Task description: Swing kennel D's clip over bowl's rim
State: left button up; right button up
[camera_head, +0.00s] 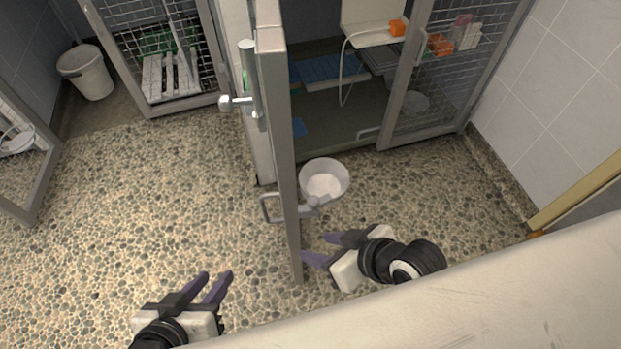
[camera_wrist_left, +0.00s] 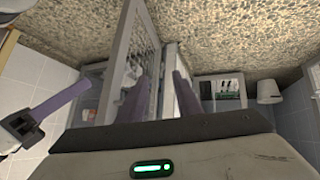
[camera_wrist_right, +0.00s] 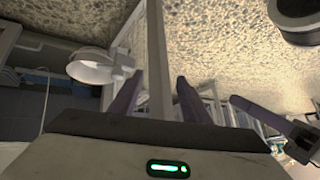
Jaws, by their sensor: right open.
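A kennel door (camera_head: 280,130) stands open, seen nearly edge-on in the head view. A pale round bowl (camera_head: 324,176) is at its right side, and a grey clip (camera_head: 316,202) sits at the bowl's near rim. Whether the clip is over the rim I cannot tell. The right wrist view also shows the bowl (camera_wrist_right: 92,70) and the clip (camera_wrist_right: 121,64). My right gripper (camera_head: 314,248) is open and empty, below the bowl in the picture and right of the door. My left gripper (camera_head: 217,275) is open and empty, left of the door.
A looped handle (camera_head: 268,208) juts left from the door, below a latch (camera_head: 238,102). Behind is a kennel with a blue mat (camera_head: 325,70) and a second bowl (camera_head: 414,102). A bucket (camera_head: 87,72) stands far left. The pebbled floor at left is clear.

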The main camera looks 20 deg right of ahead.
jog(key=w+d+r+n+g+p, duration=0.2)
jog(key=w+n+g+p, duration=0.1)
jog(key=w+n+g, duration=0.15)
jog(key=n+h, duration=0.1)
jog(key=n, duration=0.2)
send_near(315, 200)
jog(key=b+x, duration=0.3)
jog(key=x, duration=0.4)
jog(key=shift+f, duration=0.25)
jog(key=shift+w+a+f+b, duration=0.2)
jog(key=shift+a+f+b, duration=0.1)
jog(key=shift+f, duration=0.3)
pick_arm(q)
jog(key=shift+s+a+r, duration=0.25)
jog(key=shift+s, duration=0.1)
pick_arm(e)
jog(key=c, duration=1)
jog(key=shift+c, duration=0.2)
